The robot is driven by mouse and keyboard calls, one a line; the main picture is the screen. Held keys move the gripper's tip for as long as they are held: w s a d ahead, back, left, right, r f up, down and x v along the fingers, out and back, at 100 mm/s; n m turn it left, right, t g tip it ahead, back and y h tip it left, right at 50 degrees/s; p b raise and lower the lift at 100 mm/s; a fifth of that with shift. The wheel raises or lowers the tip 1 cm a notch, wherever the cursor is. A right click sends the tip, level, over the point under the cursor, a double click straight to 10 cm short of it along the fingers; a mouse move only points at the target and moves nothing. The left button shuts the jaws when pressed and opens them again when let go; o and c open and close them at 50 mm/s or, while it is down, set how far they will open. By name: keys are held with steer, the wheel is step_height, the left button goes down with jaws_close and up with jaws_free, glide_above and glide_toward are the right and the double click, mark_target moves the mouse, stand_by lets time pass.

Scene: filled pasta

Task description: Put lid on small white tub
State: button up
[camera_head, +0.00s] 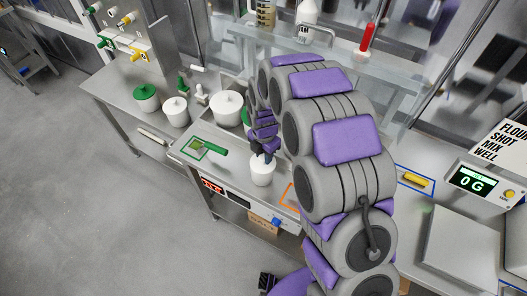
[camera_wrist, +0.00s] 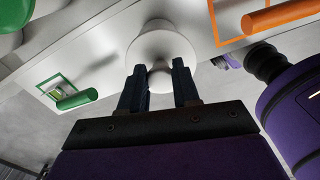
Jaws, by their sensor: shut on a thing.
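The small white tub (camera_head: 262,176) stands upright on the steel table, directly under my gripper (camera_head: 265,156). In the wrist view my gripper (camera_wrist: 159,70) is shut, its two dark fingers on either side of the knob of a round white lid (camera_wrist: 162,46). The lid is at the tub's mouth, but my fingers and the steep angle hide the rim. I cannot tell whether it sits flush or is slightly above.
A green-handled tool (camera_head: 208,147) lies in a green outline left of the tub. A scale (camera_head: 474,183) stands right. The table's front edge is close.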

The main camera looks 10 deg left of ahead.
steer(key=shift+a, duration=0.25)
steer(key=shift+a, duration=0.25)
steer(key=shift+d, duration=0.1)
steer(key=shift+d+r, duration=0.1)
steer(key=shift+d, duration=0.45)
steer(key=shift+a+f, duration=0.2)
steer(key=shift+a, duration=0.15)
stand_by(1.4)
stand_by(0.4)
steer(key=o, duration=1.6)
steer(key=shift+c, duration=0.2)
